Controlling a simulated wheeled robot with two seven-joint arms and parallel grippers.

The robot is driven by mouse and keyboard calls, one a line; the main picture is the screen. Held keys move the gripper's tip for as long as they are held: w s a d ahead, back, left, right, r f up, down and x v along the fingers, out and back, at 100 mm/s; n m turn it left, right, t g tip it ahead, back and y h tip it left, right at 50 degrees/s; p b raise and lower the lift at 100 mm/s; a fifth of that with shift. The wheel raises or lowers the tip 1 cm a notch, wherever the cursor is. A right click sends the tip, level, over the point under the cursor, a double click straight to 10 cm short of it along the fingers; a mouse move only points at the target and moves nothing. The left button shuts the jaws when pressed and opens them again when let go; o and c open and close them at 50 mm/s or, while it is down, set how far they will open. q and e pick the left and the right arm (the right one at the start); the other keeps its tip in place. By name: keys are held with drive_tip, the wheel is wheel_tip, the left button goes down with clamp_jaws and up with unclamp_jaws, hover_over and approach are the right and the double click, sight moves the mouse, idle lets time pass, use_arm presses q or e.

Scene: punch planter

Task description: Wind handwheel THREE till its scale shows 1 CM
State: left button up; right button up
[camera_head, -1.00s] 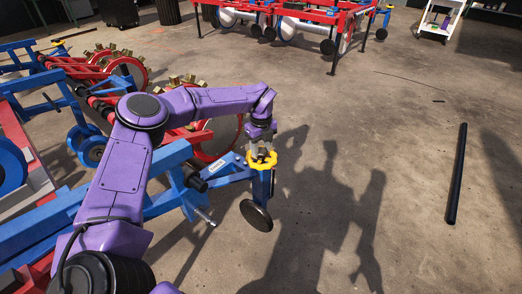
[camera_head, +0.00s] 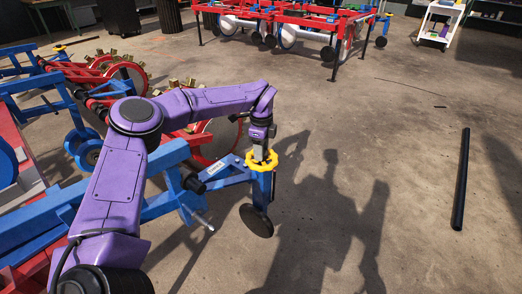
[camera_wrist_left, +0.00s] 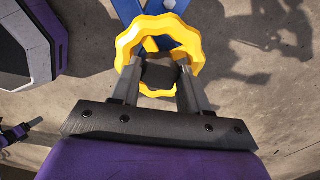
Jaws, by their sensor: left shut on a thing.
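A yellow handwheel (camera_head: 262,162) with a wavy rim sits on top of a blue post at the end of the planter's blue frame (camera_head: 228,178). My left gripper (camera_head: 262,154) comes down on it from above. In the left wrist view the gripper (camera_wrist_left: 160,85) has its two fingers inside the yellow rim (camera_wrist_left: 128,42), shut on the wheel's dark centre (camera_wrist_left: 160,74). No number or scale can be read in either view. A dark round wheel (camera_head: 256,221) hangs below the post. My right gripper is not in view.
Red planter units with toothed discs (camera_head: 128,75) stand at the left. A black bar (camera_head: 461,180) lies on the floor at the right. A red and blue machine (camera_head: 300,25) and a white cart (camera_head: 440,22) stand at the back. The concrete floor between is mostly clear.

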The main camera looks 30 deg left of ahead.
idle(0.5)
use_arm(q)
drive_tip(key=o, duration=1.1)
drive_tip(key=shift+c, duration=0.2)
wheel_tip(320, 180, up, 10)
drive_tip(key=p, duration=0.2)
drive_tip(key=shift+r, duration=0.25)
